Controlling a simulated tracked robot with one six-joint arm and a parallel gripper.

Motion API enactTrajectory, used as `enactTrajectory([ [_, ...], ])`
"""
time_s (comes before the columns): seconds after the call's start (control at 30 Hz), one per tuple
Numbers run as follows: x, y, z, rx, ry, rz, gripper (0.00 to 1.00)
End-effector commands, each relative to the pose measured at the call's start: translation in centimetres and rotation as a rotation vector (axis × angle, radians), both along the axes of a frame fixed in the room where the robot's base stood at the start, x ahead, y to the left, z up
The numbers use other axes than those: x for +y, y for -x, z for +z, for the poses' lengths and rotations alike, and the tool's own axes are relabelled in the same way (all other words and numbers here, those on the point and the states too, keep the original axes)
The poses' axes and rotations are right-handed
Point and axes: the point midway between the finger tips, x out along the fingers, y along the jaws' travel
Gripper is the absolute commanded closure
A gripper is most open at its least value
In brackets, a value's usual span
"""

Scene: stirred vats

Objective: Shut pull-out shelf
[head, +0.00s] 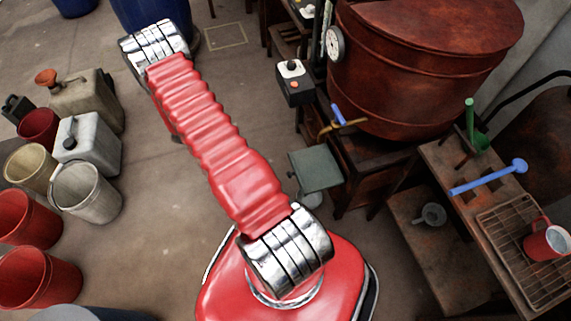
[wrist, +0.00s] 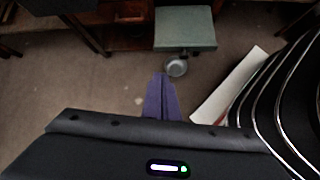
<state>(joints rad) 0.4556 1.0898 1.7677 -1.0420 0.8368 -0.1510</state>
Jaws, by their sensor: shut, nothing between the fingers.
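The pull-out shelf looks to be the flat grey-green panel (head: 315,169). It juts out from the dark wooden stand under the red-brown vat in the head view. In the wrist view the same panel (wrist: 185,27) is at the top, right of centre, sticking out over the floor. My gripper (wrist: 160,78) shows in the wrist view as purple fingers closed together, with nothing between them. The fingertips are below the panel in the picture and apart from it. My gripper cannot be made out in the head view.
A small round metal dish or cup (wrist: 176,67) shows just below the panel. The rusty vat (head: 415,60) stands behind. A side bench (head: 447,170) at right holds a blue ladle (head: 487,177) and red mug (head: 546,240).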

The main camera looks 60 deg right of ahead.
Motion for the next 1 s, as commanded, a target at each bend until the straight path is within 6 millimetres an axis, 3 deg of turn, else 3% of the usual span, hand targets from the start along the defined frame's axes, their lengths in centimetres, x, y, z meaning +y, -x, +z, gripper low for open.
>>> enactTrajectory([
  [0.03,-0.2,0.9,-1.7,0.025,-0.009,0.010,1.00],
  [0.2,-0.9,3.6,-6.6,0.097,-0.035,0.054,1.00],
  [0.4,-1.3,5.7,-10.1,0.144,-0.057,0.088,1.00],
  [1.0,-1.7,6.5,-11.2,0.153,-0.061,0.093,1.00],
])
